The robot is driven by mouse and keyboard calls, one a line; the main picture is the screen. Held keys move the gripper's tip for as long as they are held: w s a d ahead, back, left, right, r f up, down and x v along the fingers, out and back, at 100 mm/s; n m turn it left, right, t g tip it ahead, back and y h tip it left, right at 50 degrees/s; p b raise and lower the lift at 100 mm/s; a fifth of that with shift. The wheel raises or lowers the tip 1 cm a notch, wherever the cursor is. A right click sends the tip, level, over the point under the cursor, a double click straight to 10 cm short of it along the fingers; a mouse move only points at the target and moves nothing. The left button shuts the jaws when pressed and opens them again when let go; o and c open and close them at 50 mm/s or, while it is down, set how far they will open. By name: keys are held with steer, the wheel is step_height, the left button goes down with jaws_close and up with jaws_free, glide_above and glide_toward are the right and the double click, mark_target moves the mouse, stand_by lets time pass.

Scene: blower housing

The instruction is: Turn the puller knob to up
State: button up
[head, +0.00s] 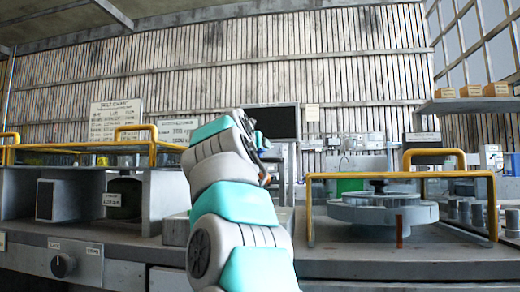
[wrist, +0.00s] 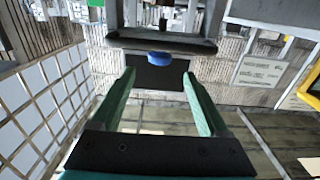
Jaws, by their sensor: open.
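A round dark knob (head: 63,264) sits on the front panel of the left bench, between small white labels. I cannot read the labels, so I cannot tell if it is the puller knob, nor its setting. My gripper (wrist: 158,75) shows in the wrist view with two green fingers spread apart and nothing between them. A blue rounded piece (wrist: 159,58) shows beyond the fingertips, against a dark bar. In the head view my arm rises in the middle and mostly hides the gripper. The knob is well below and left of it.
Yellow guard rails (head: 155,190) edge the left bench. A yellow frame (head: 490,205) surrounds a round grey housing (head: 383,210) on the right bench. A dark screen (head: 272,122) stands behind my arm. Boxes sit on a shelf (head: 465,106) at right. The space above the benches is fairly clear.

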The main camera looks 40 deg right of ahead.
mark_target(260, 153)
steer(key=p+x, duration=0.3)
steer(key=x, duration=0.2)
steer(key=shift+w+d+r, duration=0.1)
steer(key=shift+w+d, duration=0.45)
steer(key=shift+d, duration=0.2)
steer(key=shift+c, duration=0.2)
jaws_close()
